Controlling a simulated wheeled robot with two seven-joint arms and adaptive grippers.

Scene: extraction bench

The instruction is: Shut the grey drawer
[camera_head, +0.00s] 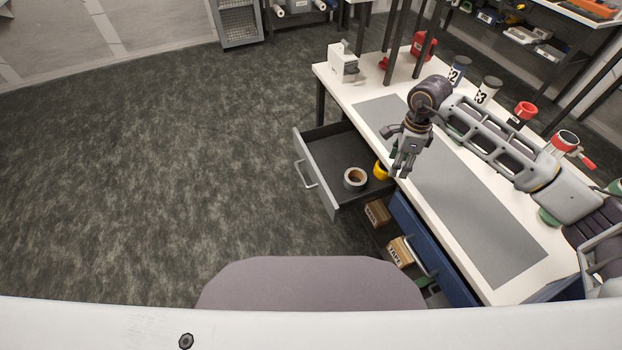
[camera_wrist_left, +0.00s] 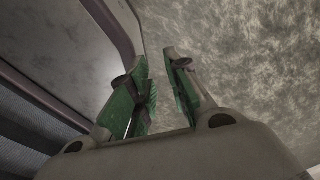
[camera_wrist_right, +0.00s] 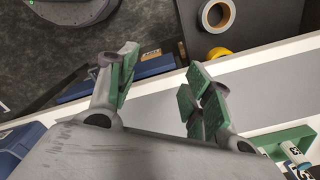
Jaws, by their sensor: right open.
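The grey drawer (camera_head: 318,178) stands pulled out from the left side of the white workbench (camera_head: 505,215), its handle (camera_head: 305,174) facing left. Inside lie a grey tape roll (camera_head: 354,179) and a yellow roll (camera_head: 381,171). My right gripper (camera_head: 403,174) is open and empty above the bench edge, near the drawer's inner end. In the right wrist view its fingers (camera_wrist_right: 160,75) are apart, with the grey roll (camera_wrist_right: 216,14) and yellow roll (camera_wrist_right: 218,53) beyond. My left gripper (camera_wrist_left: 158,75) is open and empty over the dark floor; I cannot make it out in the head view.
A blue drawer (camera_head: 432,250) sits beside the grey one, above cardboard boxes (camera_head: 400,252). A grey mat (camera_head: 455,200), labelled canisters (camera_head: 487,90) and a white device (camera_head: 343,64) are on the bench. The floor (camera_head: 180,170) left of the drawer is clear.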

